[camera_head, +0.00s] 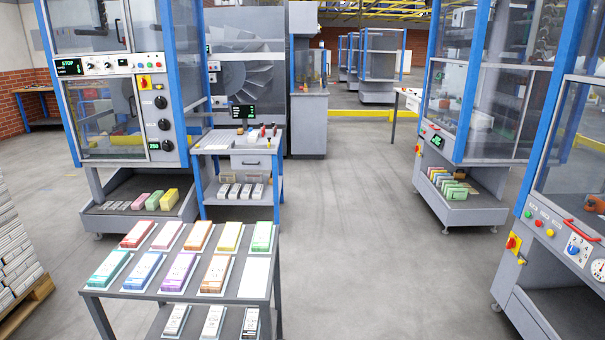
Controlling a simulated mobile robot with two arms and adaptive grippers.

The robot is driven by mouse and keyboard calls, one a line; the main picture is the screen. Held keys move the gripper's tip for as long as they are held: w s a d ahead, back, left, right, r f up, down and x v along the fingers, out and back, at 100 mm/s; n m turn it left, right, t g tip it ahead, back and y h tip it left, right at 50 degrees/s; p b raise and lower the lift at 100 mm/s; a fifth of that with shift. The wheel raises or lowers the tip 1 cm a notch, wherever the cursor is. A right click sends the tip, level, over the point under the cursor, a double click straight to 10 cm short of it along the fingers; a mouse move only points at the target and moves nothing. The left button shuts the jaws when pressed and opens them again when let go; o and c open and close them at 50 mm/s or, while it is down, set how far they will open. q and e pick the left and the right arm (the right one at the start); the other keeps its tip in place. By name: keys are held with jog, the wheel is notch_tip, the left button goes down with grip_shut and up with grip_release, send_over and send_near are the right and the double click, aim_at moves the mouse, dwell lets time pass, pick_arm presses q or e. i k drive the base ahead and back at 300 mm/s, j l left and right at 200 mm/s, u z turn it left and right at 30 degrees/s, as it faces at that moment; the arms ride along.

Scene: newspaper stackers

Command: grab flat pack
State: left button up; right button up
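Several coloured flat packs lie in two rows on a grey table in the foreground. The back row runs from a red pack (138,234) through a pink pack (168,235), an orange pack (198,236) and a yellow pack (229,237) to a green pack (262,237). The front row has a teal pack (109,270), a blue pack (143,271), a purple pack (178,273) and a brown-orange pack (215,274). A plain white flat piece (255,278) lies at the front row's right end. Neither of my grippers is in view.
The grey table (276,262) has a lower shelf with white packs (213,321). A workbench (239,145) and a blue-framed machine (122,125) stand behind. More machines (465,135) line the right. A pallet stack (15,245) is at left. The central floor (350,220) is clear.

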aim_at(252, 137)
jog(key=i+l+z, duration=0.55)
jog(key=z, duration=0.15)
jog(key=i+l+z, duration=0.1)
jog(key=i+z, duration=0.3)
jog(key=i+u, duration=0.2)
jog(key=i, duration=0.35)
jog(key=i+l+u, duration=0.2)
jog(key=i, duration=0.35)
jog(key=i+j+u, duration=0.15)
jog(key=i+u, duration=0.25)
jog(key=i, duration=0.65)
jog(key=i+l+u, duration=0.15)
jog(key=i+u, duration=0.25)
jog(key=i, duration=0.7)
